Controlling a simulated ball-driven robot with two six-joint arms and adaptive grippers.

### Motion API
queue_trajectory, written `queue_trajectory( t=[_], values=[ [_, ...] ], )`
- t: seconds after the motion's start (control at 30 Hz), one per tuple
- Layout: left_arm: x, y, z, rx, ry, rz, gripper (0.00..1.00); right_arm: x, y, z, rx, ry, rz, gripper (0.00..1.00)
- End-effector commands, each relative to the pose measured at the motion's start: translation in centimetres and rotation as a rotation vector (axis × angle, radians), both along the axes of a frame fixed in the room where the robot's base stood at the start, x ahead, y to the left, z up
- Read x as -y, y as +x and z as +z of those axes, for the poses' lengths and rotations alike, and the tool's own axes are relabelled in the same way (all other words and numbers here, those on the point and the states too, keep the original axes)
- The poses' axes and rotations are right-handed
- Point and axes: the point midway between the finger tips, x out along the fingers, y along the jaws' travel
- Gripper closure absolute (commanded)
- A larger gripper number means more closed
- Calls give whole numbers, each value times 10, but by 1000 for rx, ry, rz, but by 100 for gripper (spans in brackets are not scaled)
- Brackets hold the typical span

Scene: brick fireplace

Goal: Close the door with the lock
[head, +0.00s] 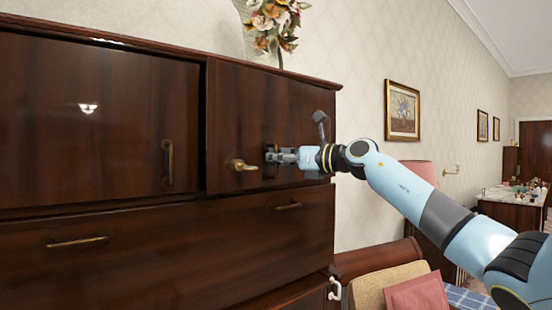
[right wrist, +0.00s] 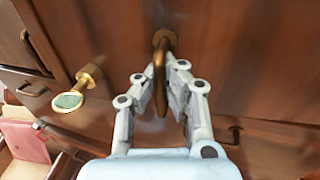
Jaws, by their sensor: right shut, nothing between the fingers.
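The door with the lock (head: 235,110) is the dark wooden right-hand door of the cabinet. A dark line runs down its left edge; I cannot tell whether it stands slightly ajar. A brass key-like lock piece (head: 241,165) sticks out of its face, and in the right wrist view (right wrist: 70,99) it shows left of the fingers. The door's brass handle (right wrist: 160,48) appears at the fingertips of my right gripper (head: 272,153). The gripper is shut with nothing gripped, close to the door face. The fingers partly hide the handle. My left gripper is out of view.
The left cabinet door (head: 100,110) has a vertical brass handle (head: 168,163). A wide drawer (head: 170,240) lies below both doors. Flowers (head: 272,22) stand on top. A cushioned seat with a pink cushion (head: 417,293) is at the lower right, under my right arm.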

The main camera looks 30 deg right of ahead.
Motion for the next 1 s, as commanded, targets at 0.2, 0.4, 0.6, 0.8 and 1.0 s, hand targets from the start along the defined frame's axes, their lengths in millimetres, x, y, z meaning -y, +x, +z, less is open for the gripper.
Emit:
queue_trajectory(
  t=[0.2, 0.4, 0.6, 0.8, 1.0],
  values=[
    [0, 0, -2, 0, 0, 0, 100, -1, 8, 0, 0, 4, -2, 100],
    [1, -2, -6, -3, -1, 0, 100, -8, 34, 0, 2, 3, -2, 100],
    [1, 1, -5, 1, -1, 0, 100, -7, 32, 0, 0, 0, -2, 75],
    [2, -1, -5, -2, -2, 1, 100, -7, 32, 0, 0, 0, -2, 67],
    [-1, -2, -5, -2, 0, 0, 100, -4, 28, 0, 1, -2, -4, 67]
  ],
)
